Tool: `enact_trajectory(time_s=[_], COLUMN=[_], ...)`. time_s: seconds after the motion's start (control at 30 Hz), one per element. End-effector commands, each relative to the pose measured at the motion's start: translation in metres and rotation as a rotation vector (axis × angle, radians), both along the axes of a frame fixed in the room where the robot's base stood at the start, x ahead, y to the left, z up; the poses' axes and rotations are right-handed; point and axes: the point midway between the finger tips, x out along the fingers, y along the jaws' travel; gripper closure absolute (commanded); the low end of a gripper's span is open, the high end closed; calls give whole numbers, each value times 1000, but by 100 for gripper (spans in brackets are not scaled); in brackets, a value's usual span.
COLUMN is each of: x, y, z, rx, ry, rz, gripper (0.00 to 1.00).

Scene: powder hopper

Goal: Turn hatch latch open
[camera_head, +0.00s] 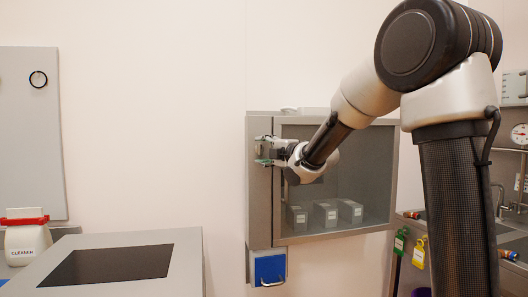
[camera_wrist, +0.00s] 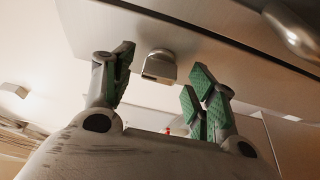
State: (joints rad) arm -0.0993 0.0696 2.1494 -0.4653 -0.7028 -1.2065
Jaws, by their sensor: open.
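A grey wall cabinet (camera_head: 259,215) with a dark see-through door (camera_head: 350,150) hangs on the wall. My gripper (camera_head: 268,150) is at the door's left edge, where the latch is too small to make out in the head view. In the wrist view, a small metal latch (camera_wrist: 159,66) sticks out from the grey face near a seam. My gripper (camera_wrist: 163,75) shows there with its green-padded fingers spread wide, one on each side of the latch. Gaps show between the fingers and the latch, and nothing is held.
Several grey boxes (camera_head: 325,213) stand inside the cabinet. A blue panel with a handle (camera_head: 270,269) is below it. A shiny metal part (camera_wrist: 290,35) is at the wrist view's upper right. A grey machine (camera_head: 190,262) and a cleaner bottle (camera_head: 27,240) stand at left.

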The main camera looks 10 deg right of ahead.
Motion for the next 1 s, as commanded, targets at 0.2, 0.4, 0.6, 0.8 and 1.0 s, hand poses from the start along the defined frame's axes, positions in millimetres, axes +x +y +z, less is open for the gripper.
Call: enact_trajectory(time_s=[0.2,0.4,0.6,0.8,1.0], x=[4,4,4,4,4], y=[2,2,2,2,2], z=[0,0,0,0,-1], rx=[1,1,1,11,73], ry=[-1,-1,0,1,2], rz=[0,-1,-1,-1,0], gripper=[43,59,88,88,88])
